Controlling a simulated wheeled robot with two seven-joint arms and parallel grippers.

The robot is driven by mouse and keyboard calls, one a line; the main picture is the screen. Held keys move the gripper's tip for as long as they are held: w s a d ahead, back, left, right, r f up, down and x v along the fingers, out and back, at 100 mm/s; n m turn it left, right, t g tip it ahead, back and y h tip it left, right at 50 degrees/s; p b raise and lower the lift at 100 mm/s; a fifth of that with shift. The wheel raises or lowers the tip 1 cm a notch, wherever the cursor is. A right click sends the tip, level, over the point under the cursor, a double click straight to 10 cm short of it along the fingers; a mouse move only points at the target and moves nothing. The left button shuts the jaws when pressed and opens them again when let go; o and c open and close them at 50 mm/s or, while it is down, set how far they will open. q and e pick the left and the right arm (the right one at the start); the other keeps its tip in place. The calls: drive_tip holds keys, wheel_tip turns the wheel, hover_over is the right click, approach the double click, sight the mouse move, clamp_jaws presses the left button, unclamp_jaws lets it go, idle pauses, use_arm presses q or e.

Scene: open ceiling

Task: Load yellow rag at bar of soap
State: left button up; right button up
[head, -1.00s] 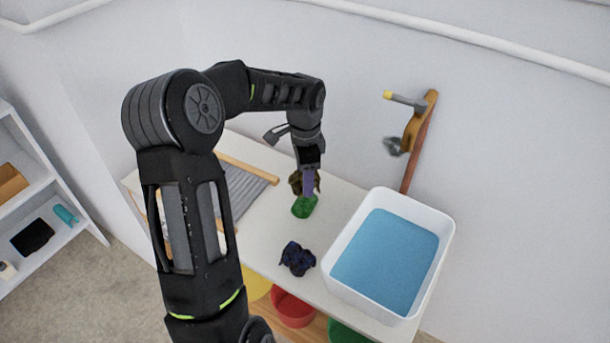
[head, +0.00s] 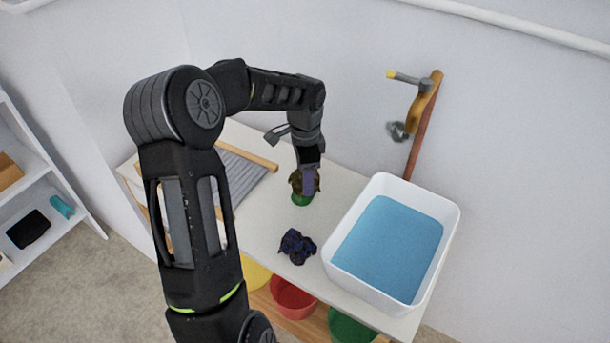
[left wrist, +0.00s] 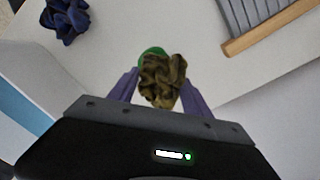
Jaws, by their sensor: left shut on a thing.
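My left gripper (head: 307,180) is shut on a crumpled, dark yellow-brown rag (head: 294,182). In the left wrist view the rag (left wrist: 163,80) sits between the two purple fingers. The green bar of soap (head: 301,199) lies on the white table directly below the rag, which partly covers it. In the left wrist view a green edge of the soap (left wrist: 151,53) shows behind the rag. I cannot tell whether rag and soap touch. My right gripper is not in view.
A dark blue crumpled rag (head: 297,246) lies on the table (head: 262,222) near its front. A white basin of blue water (head: 333,262) stands to the right, a grey washboard (head: 240,176) to the left. Red (head: 292,299) and green (head: 350,327) containers are below.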

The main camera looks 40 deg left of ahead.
use_arm(q)
drive_tip(key=shift+f+b, duration=0.3)
drive_tip(key=shift+f, duration=0.35)
idle(1.8)
drive_tip(key=shift+r+p, duration=2.7)
drive_tip(key=shift+r, duration=0.9)
